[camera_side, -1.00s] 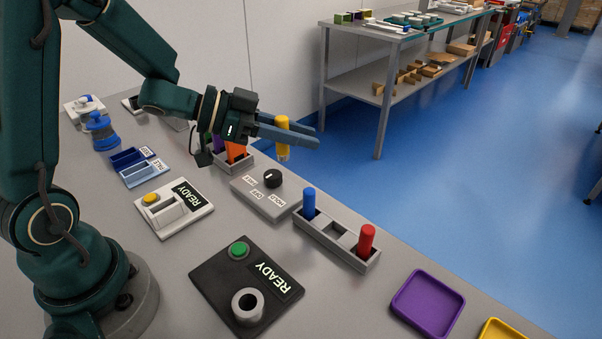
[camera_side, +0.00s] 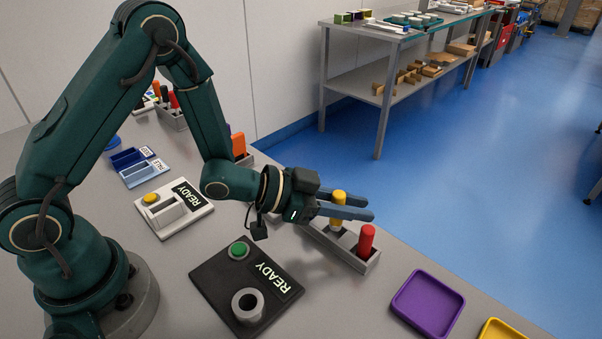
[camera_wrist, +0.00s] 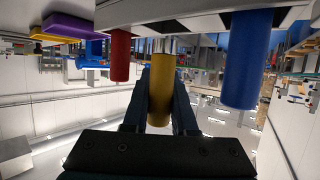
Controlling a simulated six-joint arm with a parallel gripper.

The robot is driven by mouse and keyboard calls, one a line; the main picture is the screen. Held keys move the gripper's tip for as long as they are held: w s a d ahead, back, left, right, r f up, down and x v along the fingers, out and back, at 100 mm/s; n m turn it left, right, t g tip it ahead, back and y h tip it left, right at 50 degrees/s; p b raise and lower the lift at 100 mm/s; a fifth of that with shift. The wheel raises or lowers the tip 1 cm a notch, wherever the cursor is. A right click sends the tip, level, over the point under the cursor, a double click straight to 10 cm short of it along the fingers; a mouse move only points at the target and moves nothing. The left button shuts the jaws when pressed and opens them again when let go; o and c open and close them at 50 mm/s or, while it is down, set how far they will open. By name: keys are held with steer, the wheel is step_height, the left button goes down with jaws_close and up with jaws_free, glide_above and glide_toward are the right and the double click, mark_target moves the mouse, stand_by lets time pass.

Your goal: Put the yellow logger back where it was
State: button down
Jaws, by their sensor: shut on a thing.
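My gripper (camera_side: 366,207) is shut on the yellow logger (camera_side: 337,196), which is upright between its fingers. It holds the logger over the middle of the grey three-socket rack (camera_side: 352,259), left of the red logger (camera_side: 366,240). In the wrist view, which is upside down, the yellow logger (camera_wrist: 162,92) lines up between the red logger (camera_wrist: 120,55) and the blue logger (camera_wrist: 247,62). My gripper hides the blue logger in the side view. I cannot tell whether the yellow logger's lower end has entered the socket.
A purple tray (camera_side: 428,303) and a yellow tray (camera_side: 498,331) lie at the front right. A black READY plate (camera_side: 220,287) with a green button and a grey ring is left of the rack. Another rack (camera_side: 240,158) with an orange piece stands behind my arm.

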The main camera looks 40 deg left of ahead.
steer(key=shift+f, duration=0.85)
steer(key=shift+f, duration=0.1)
steer(key=shift+f, duration=0.4)
steer(key=shift+f, duration=0.1)
steer(key=c, duration=1)
jaws_free()
